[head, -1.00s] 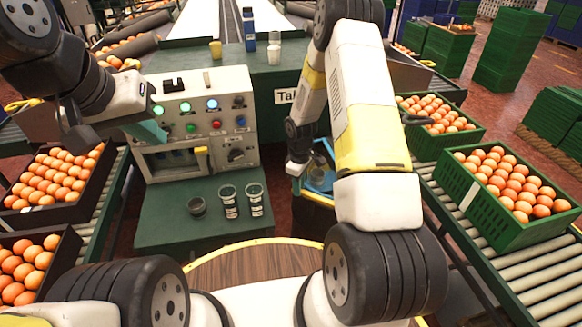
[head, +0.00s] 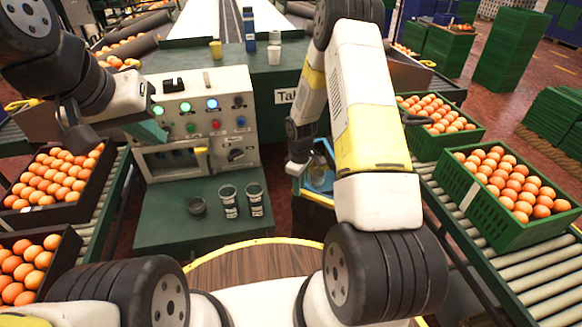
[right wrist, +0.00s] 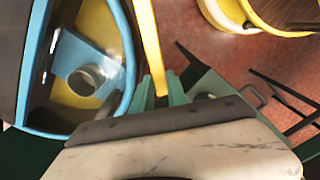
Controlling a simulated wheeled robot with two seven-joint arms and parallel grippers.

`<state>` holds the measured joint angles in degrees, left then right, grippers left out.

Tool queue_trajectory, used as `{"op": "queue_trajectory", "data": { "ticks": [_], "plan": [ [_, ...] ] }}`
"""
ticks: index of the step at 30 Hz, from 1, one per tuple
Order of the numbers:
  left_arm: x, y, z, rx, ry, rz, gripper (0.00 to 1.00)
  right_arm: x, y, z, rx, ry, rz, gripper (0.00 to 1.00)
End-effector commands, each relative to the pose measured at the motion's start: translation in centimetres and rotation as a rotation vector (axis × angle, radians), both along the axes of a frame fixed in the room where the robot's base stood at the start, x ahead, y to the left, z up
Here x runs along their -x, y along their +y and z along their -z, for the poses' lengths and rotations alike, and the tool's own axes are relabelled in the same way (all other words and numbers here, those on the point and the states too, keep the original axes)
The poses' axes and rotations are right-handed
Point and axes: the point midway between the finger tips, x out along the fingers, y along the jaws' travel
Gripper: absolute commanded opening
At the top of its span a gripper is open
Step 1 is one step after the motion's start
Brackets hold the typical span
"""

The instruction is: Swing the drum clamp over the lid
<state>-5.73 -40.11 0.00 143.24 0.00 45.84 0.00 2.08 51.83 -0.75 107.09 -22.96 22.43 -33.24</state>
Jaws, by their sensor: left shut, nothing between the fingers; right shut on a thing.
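In the right wrist view the green fingertips of my right gripper (right wrist: 158,92) are shut on a yellow bar (right wrist: 150,40), which appears to be the drum clamp. The bar runs upward from the fingers, beside a blue-rimmed drum (right wrist: 128,88). Inside the rim are blue and yellow surfaces and a round silver cap (right wrist: 86,79); I cannot tell which part is the lid. In the head view the blue drum top (head: 320,180) shows partly behind my right arm, and my right gripper's fingers are hidden. My left gripper (head: 152,132) is shut and empty in front of the control panel.
The control panel (head: 205,115) has lit buttons and a yellow lever. A round, yellow-rimmed wooden top (head: 255,265) lies in front.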

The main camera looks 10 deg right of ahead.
Motion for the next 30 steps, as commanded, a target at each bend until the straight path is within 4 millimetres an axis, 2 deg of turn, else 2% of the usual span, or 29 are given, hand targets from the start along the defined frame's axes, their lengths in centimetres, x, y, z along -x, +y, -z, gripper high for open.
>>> {"op": "queue_trajectory", "data": {
  "ticks": [1,11,30],
  "plan": [
    [0.0,0.0,0.0,0.000,0.000,0.000,0.00,-0.5,-0.3,-0.2,0.003,-0.013,-0.005,0.00],
    [0.0,0.0,0.0,0.000,0.000,0.000,0.00,0.0,0.1,-0.3,0.003,-0.014,-0.131,0.00],
    [0.0,0.0,0.0,0.000,0.000,0.000,0.00,2.7,1.0,-0.3,0.004,-0.012,-0.716,0.00]
  ]
}}
